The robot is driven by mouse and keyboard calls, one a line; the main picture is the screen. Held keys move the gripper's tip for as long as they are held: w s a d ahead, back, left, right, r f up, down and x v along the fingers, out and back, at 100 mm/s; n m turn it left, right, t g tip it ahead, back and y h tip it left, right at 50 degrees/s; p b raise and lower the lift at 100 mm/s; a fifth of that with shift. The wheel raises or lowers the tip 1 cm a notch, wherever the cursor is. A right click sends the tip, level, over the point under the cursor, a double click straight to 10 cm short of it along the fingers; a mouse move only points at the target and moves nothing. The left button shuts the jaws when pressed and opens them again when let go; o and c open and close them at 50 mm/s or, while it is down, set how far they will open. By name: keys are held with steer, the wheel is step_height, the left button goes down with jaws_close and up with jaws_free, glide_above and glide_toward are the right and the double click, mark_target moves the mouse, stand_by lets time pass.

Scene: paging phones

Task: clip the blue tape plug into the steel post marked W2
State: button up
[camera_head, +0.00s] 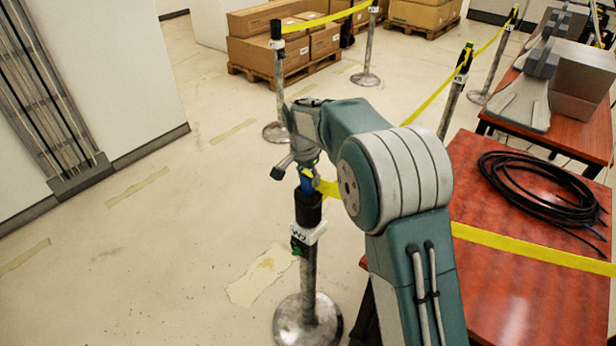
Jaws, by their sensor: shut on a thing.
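My gripper (296,172) is shut on the blue tape plug (306,185), directly over the black head of a steel post (309,270). The plug's lower end meets the top of the head in this view. I cannot tell whether it is seated in it or just above it. Yellow tape (328,188) runs from the plug behind my arm. The white tag (308,235) on this post carries dark marks that look like W2 turned over, hard to read. Part of the plug is hidden by my gripper.
A red-brown table (480,290) at right holds a black cable coil (540,190), with yellow tape (530,252) across it. Other posts (278,85) with tape stand behind, near boxes on pallets (300,70).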

mark_target(305, 177)
steer(key=shift+f, duration=0.45)
steer(key=o, duration=0.9)
steer(key=shift+c, duration=0.2)
steer(key=shift+s+a+r, duration=0.15)
steer(key=shift+s+r, duration=0.05)
steer(key=shift+r, duration=1.6)
steer(key=shift+s+a+r, duration=0.15)
steer(key=shift+r, duration=1.7)
steer(key=shift+s+a+r, duration=0.15)
steer(key=shift+s+r, duration=0.05)
steer(key=shift+r, duration=1.6)
